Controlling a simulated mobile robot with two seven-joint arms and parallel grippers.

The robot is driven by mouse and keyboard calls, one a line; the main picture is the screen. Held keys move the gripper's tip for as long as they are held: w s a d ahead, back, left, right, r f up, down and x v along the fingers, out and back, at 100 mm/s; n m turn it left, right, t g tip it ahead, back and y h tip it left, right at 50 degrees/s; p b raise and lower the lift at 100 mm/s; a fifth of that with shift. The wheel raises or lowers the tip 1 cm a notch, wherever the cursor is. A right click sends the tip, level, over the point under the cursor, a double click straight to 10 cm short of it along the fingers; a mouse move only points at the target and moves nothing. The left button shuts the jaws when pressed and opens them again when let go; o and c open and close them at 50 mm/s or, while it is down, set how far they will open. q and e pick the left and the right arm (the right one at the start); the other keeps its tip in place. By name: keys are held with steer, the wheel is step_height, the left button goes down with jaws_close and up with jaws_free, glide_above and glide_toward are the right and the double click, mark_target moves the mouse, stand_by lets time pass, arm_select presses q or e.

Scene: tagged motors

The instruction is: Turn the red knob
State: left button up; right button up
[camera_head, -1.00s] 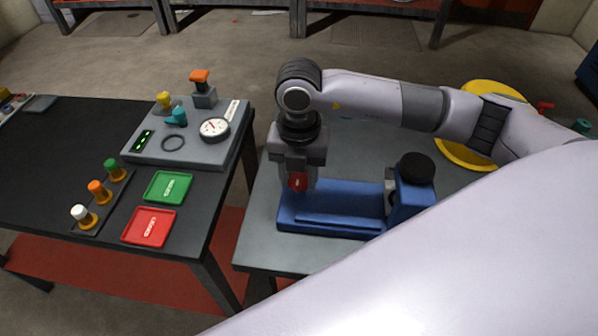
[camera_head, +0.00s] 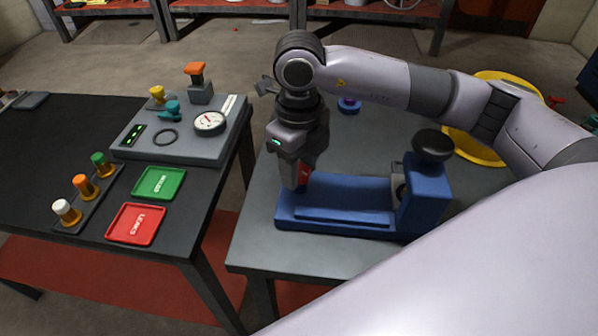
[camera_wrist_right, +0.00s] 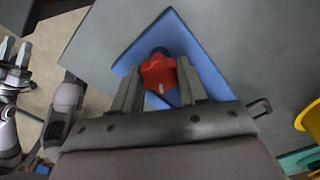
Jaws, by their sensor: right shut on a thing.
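The red knob (camera_head: 304,174) sits at the left end of a blue fixture (camera_head: 345,192) on the grey table. It shows as a lobed red knob with a pale mark in the right wrist view (camera_wrist_right: 158,73). My right gripper (camera_head: 297,184) points down over it, with one finger on each side, shut on the knob; its fingers partly hide the knob in the head view. My left gripper (camera_wrist_right: 15,52) shows only at the left edge of the right wrist view, small, with its two fingers apart and nothing visible between them.
A black-capped blue post (camera_head: 430,175) rises at the fixture's right end. A yellow round container (camera_head: 478,150) stands behind my right arm. The black table at left holds a gauge panel (camera_head: 185,143), a green tray (camera_head: 158,183), a red tray (camera_head: 135,224) and several coloured pegs.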

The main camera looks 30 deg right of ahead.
steer(key=n+b, duration=0.1)
steer(key=n, duration=0.2)
steer(key=o, duration=1)
steer(key=shift+o, duration=0.2)
